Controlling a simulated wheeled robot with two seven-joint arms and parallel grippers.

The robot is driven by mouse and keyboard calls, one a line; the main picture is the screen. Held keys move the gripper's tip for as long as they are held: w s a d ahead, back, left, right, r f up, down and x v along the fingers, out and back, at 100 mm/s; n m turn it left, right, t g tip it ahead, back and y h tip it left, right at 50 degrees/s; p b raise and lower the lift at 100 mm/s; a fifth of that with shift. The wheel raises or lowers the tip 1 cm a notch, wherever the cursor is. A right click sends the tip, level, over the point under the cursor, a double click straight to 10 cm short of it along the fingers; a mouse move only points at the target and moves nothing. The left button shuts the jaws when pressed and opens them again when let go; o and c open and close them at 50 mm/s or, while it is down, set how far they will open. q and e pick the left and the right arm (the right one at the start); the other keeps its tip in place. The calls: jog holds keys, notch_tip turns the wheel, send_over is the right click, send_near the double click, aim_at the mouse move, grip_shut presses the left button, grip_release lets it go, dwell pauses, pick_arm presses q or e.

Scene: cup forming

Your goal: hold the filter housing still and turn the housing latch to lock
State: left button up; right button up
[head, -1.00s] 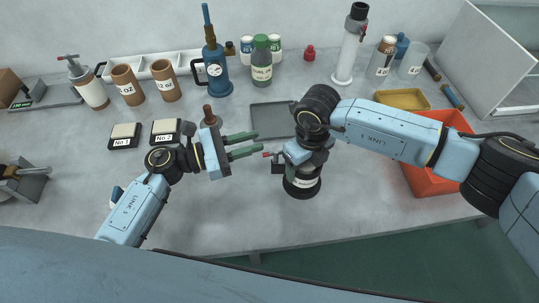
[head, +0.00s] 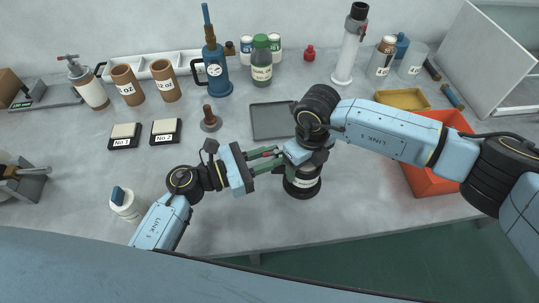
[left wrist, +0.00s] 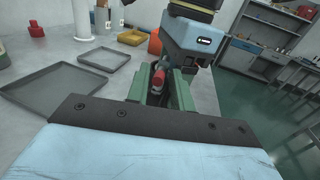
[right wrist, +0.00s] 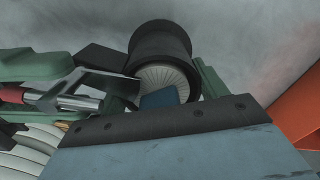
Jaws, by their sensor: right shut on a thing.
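The filter housing (head: 302,184), a black cylinder with a pale label band, stands upright on the grey table. My right gripper (head: 304,155) is shut on its upper part, hiding much of its top; the black body also shows in the right wrist view (right wrist: 160,42). The housing latch (head: 270,153) has a red grip and points left from the housing. In the left wrist view, the red grip (left wrist: 158,76) lies between the green fingers of my left gripper (head: 268,158). The fingers look open around it, with a gap visible in the right wrist view.
A grey tray (head: 273,121) lies behind the housing. An orange bin (head: 425,181) stands to the right, under my right arm. The table in front of the housing is clear.

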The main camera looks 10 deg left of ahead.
pick_arm(q)
grip_shut()
jog(key=shift+w, duration=0.1)
dwell(1.2)
grip_release()
jog(key=v, duration=1.2)
